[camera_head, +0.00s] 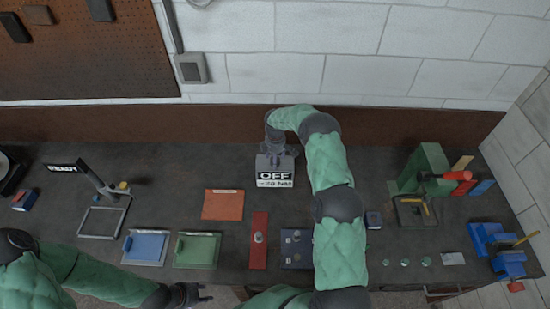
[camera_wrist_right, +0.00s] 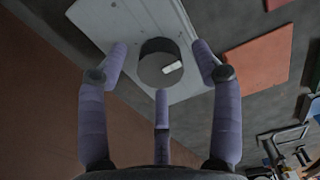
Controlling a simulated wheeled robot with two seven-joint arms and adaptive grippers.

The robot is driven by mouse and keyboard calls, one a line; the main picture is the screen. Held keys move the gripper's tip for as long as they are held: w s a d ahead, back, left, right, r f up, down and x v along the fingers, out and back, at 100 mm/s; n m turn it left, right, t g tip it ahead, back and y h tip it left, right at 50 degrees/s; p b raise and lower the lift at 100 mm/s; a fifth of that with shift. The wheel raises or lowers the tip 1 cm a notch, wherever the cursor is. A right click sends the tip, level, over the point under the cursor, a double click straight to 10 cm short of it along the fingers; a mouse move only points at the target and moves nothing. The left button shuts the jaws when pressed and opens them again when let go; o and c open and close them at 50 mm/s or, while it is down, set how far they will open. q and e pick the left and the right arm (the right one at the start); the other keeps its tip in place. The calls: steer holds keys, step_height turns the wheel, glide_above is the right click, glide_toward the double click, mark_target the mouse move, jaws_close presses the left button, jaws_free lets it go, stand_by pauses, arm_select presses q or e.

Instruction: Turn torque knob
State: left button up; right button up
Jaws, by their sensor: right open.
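A dark round knob (camera_wrist_right: 160,62) with a white mark sits on a light grey panel (camera_wrist_right: 110,18) in the right wrist view. My right gripper (camera_wrist_right: 160,60) is open, with its fingers spread around the knob; I cannot tell whether they touch it. In the head view, my right gripper (camera_head: 275,148) is over a box with an "OFF" sign (camera_head: 275,178) at the back of the bench, and it hides the knob there. My left gripper (camera_head: 186,294) is low at the front edge, away from the box; its finger opening is unclear.
An orange plate (camera_head: 222,204), a red strip (camera_head: 259,240), and blue (camera_head: 146,247) and green (camera_head: 197,250) trays lie in front of the box. A lamp-like stand (camera_head: 95,182) is at left. A green block (camera_head: 425,167) and blue vise (camera_head: 497,246) are at right.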

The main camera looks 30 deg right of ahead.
steer(key=shift+f, duration=0.35)
steer(key=c, duration=1.1)
steer(key=shift+c, duration=0.2)
